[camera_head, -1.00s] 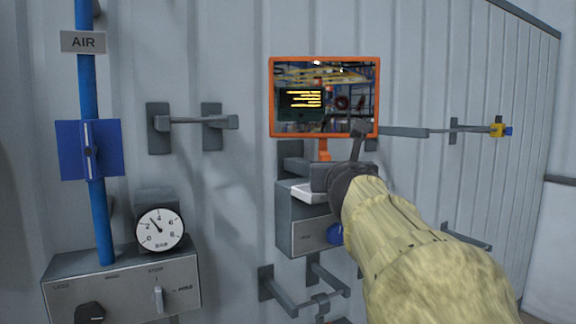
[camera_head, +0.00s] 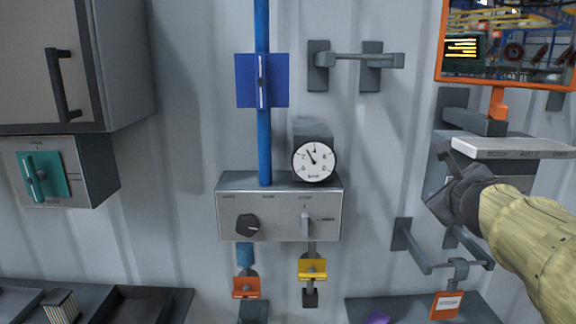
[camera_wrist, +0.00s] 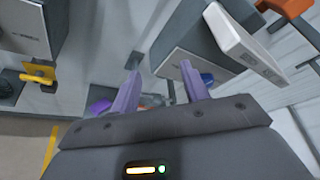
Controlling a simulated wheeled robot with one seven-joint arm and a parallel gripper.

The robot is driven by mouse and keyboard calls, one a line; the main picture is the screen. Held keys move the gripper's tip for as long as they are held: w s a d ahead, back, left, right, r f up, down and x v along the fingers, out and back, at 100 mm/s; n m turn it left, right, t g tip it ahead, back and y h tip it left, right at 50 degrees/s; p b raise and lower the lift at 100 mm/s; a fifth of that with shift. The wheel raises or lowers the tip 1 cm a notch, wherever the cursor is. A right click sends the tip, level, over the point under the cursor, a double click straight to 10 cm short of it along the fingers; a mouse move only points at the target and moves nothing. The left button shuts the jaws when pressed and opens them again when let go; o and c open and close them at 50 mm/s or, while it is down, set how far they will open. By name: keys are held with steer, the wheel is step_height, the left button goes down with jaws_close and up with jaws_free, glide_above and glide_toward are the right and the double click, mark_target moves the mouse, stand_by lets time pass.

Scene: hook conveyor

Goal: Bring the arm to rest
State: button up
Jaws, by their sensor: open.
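My arm, in a pale yellow sleeve, reaches in from the right edge of the head view. My gripper (camera_head: 446,172) is in front of the wall, beside a white-topped grey box (camera_head: 520,150) under the orange-framed screen (camera_head: 497,88). In the wrist view two lilac fingers (camera_wrist: 160,72) stand apart with nothing held between them. The white slab (camera_wrist: 243,45) of that box shows close beyond the right finger. I cannot tell whether the gripper touches the box.
A grey control panel (camera_head: 279,214) with a gauge (camera_head: 314,160) and a blue pipe (camera_head: 262,130) is left of my gripper. Wall brackets (camera_head: 430,265) stick out below it. A shelf with trays (camera_head: 130,305) is at lower left. The wall between panel and brackets is mostly clear.

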steer(key=s+a+f+n+g+y, duration=0.1)
steer(key=a+f+n+g+y, duration=0.1)
steer(key=a+f+n, duration=0.6)
steer(key=s+a+f+n+g+y, duration=0.1)
steer(key=a+f+n+g+y, duration=0.15)
steer(key=f+n, duration=0.6)
steer(key=s+a+f+n+g, duration=0.3)
steer(key=s+f+n, duration=0.4)
steer(key=f, duration=0.2)
steer(key=s+a+f+n+g+b, duration=0.1)
steer(key=s+a+f+n+g, duration=0.2)
steer(key=s+f+n, duration=0.4)
step_height(320, 180, down, 3)
steer(key=shift+f+g, duration=0.1)
steer(key=shift+g, duration=0.45)
steer(key=shift+w, duration=0.1)
steer(key=shift+c, duration=0.4)
